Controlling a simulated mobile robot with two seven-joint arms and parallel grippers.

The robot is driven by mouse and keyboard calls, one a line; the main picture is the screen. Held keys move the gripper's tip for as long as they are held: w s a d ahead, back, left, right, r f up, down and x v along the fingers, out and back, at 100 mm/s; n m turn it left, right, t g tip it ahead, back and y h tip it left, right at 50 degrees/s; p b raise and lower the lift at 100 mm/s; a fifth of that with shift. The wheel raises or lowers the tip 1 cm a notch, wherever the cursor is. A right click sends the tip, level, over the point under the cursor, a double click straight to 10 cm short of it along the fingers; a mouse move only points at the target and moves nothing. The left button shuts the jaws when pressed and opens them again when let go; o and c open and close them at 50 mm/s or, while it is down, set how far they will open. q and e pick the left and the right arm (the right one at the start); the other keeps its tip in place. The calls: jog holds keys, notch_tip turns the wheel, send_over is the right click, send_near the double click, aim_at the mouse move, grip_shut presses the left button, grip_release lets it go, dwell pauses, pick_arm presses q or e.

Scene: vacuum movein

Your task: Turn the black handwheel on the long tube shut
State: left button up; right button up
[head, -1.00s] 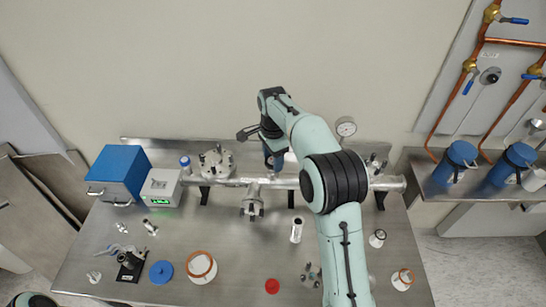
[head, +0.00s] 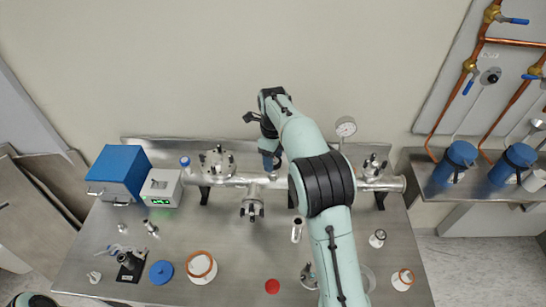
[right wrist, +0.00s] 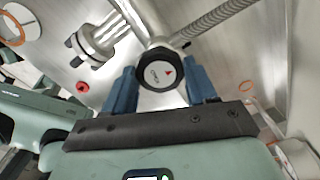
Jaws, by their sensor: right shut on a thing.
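The long silver tube (head: 394,184) runs left to right across the back of the steel table. The black handwheel (right wrist: 156,69) shows in the right wrist view, with a pale round face bearing lettering and a red mark. My right gripper (head: 271,168) reaches down to the middle of the tube from above. In the right wrist view its blue fingers stand on both sides of the handwheel, shut on it. In the head view the gripper hides the handwheel. My left gripper is not in view.
On the tube are several flanged fittings (head: 217,162) and a round gauge (head: 346,127). A blue box (head: 117,172) and a small white unit (head: 161,187) with a green display stand at left. Small parts and a red cap (head: 272,286) lie in front.

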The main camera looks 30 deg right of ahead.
jog(key=m, duration=0.3)
jog(key=shift+r+m, duration=0.1)
jog(key=shift+m, duration=0.3)
jog(key=m, duration=0.4)
jog(key=shift+m, duration=0.3)
jog(key=m, duration=0.4)
jog(key=shift+m, duration=1.8)
jog(key=o, duration=1.1)
jog(key=shift+c, duration=0.2)
jog(key=shift+n, duration=0.5)
